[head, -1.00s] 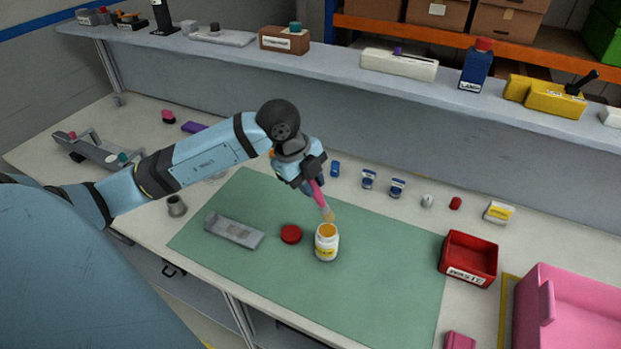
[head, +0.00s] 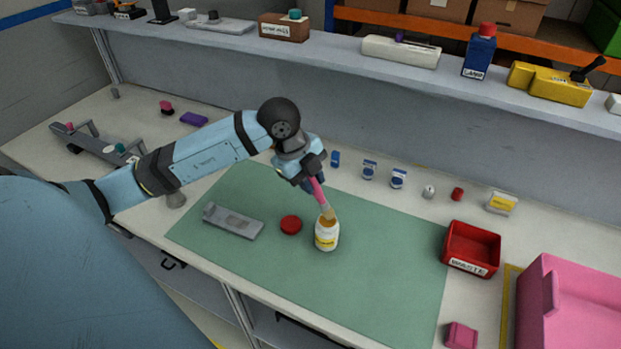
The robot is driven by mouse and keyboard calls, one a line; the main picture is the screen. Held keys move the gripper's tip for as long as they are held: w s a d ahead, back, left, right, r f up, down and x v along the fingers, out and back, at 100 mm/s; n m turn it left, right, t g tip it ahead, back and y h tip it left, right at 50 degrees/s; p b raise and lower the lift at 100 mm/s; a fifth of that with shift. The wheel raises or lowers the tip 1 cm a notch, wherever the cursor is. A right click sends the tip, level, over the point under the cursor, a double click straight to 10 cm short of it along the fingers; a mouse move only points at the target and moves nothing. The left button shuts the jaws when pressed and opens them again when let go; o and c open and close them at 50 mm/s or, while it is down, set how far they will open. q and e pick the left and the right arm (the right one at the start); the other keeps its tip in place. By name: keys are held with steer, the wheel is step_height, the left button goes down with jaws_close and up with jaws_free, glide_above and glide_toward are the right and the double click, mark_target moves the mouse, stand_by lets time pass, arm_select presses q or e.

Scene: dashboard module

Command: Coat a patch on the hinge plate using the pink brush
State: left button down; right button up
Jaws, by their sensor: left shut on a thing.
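My left gripper (head: 312,178) is shut on the pink brush (head: 318,192), above the green mat. The brush is tilted, bristles down, and its tip is at the mouth of the open white jar (head: 326,236) with a yellow label. I cannot tell how far the bristles are inside the jar. The grey metal hinge plate (head: 233,221) lies flat on the left part of the mat, apart from the brush, with a darker patch at its middle. The red lid (head: 291,225) lies between the plate and the jar. My right gripper is not in view.
The green mat (head: 380,280) is clear right of the jar. A red waste bin (head: 471,249) and a pink crate (head: 575,310) stand at the right. A raised shelf (head: 330,50) runs behind.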

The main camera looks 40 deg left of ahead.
arm_select(q)
steer(key=shift+f+b, duration=0.45)
steer(key=shift+f, duration=0.2)
stand_by(1.3)
steer(key=shift+r+p, duration=2.5)
steer(key=shift+r, duration=1.05)
